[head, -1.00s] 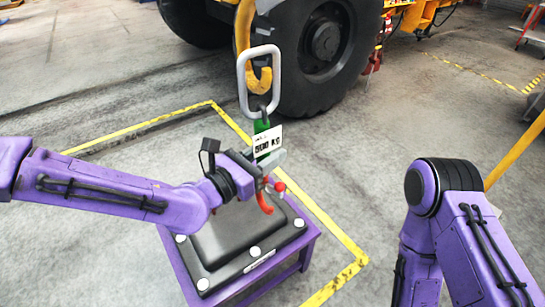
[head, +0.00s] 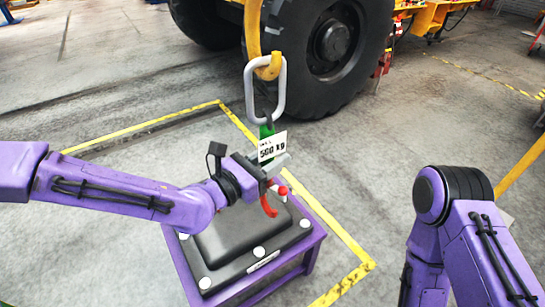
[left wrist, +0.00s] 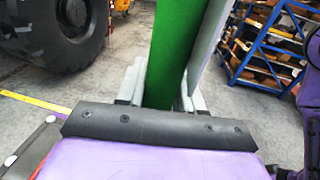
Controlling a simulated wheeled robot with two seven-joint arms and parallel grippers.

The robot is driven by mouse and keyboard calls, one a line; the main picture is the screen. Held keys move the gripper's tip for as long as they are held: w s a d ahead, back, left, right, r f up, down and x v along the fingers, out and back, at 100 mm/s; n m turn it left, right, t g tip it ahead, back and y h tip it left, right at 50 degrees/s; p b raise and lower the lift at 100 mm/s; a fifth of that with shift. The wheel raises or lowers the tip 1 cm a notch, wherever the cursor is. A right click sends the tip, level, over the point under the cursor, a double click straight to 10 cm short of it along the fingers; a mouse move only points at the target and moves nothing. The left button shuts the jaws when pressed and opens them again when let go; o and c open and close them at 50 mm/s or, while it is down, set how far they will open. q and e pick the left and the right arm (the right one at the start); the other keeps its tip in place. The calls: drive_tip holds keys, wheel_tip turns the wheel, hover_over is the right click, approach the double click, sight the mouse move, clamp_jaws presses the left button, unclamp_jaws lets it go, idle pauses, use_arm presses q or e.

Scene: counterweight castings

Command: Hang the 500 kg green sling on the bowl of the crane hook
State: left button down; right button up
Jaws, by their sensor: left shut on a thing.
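The yellow crane hook (head: 269,71) hangs at the top middle of the head view. The green sling (head: 266,131) has a grey oblong link (head: 281,95) at its top and a white "500 kg" tag (head: 271,146). The hook's bowl shows inside the upper part of the link, close under its top bar; I cannot tell whether they touch. My left gripper (head: 276,168) is shut on the sling below the tag. In the left wrist view the green strap (left wrist: 172,50) stands between the jaws. A red hook (head: 268,204) shows below the gripper. My right gripper is out of view.
A large machine wheel (head: 330,55) stands behind the hook. Yellow floor lines surround the stand. A blue rack (left wrist: 262,72) shows in the left wrist view.

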use_arm(q)
drive_tip(key=shift+r, duration=0.1)
idle(0.3)
drive_tip(key=c, duration=0.7)
unclamp_jaws()
drive_tip(key=shift+o, duration=0.3)
drive_tip(key=shift+s+f, duration=0.1)
drive_tip(key=shift+f, duration=0.1)
drive_tip(key=shift+s+a, duration=0.3)
drive_tip(key=shift+a, duration=0.15)
drive_tip(key=b+v, duration=0.1)
drive_tip(key=v, duration=0.2)
drive_tip(key=shift+s+a, duration=0.25)
drive_tip(key=shift+s, duration=0.05)
drive_tip(key=p, duration=0.9)
approach(262, 165)
drive_tip(key=shift+r+x, duration=0.25)
drive_tip(key=shift+x, duration=0.8)
